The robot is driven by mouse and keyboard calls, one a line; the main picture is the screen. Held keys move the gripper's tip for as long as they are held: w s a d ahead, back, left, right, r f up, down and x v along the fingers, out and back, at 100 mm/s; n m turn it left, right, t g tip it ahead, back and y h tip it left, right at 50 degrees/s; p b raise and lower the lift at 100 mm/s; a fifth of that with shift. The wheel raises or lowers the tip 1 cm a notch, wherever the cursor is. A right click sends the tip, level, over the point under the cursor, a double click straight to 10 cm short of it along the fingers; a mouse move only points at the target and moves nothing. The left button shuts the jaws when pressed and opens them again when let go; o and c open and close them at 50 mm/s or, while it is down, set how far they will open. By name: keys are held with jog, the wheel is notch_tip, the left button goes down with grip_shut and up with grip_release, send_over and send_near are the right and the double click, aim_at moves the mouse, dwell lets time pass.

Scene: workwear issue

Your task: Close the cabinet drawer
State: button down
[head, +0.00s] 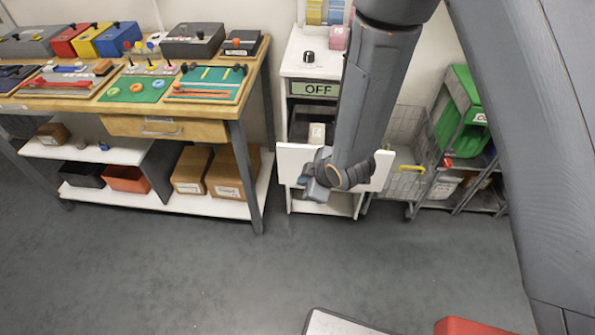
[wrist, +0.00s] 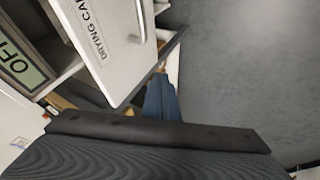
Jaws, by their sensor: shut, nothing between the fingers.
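The white drying cabinet (head: 313,68) stands behind my arm in the head view, with an "OFF" display on its front. Its drawer is open: the white drawer front (head: 289,160) stands out from the body, and a pale box (head: 317,133) shows behind it. In the wrist view the drawer front (wrist: 112,62) carries a "DRYING CA…" label and a metal handle. My gripper (head: 312,186) is shut and empty, at the outer face of the drawer front in the head view. Its fingers (wrist: 161,98) show by the panel's edge in the wrist view. I cannot tell whether they touch it.
A wooden workbench (head: 165,128) with trays, tool boxes and a lower shelf stands left. A wire cart (head: 405,180) and a green bin (head: 462,110) stand right of the cabinet. Grey floor (head: 200,270) is clear in front. A red object (head: 470,327) shows at the bottom edge.

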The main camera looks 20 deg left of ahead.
aim_at(293, 174)
jog(key=w+a+f+p, duration=0.1)
jog(key=w, duration=0.1)
jog(key=w+a+f+p, duration=0.1)
jog(key=w+f, duration=0.1)
jog(key=w+a+f+p, duration=0.1)
jog(key=w+a+f, duration=0.1)
jog(key=shift+f, duration=0.15)
jog(key=shift+w, duration=0.2)
dwell(0.3)
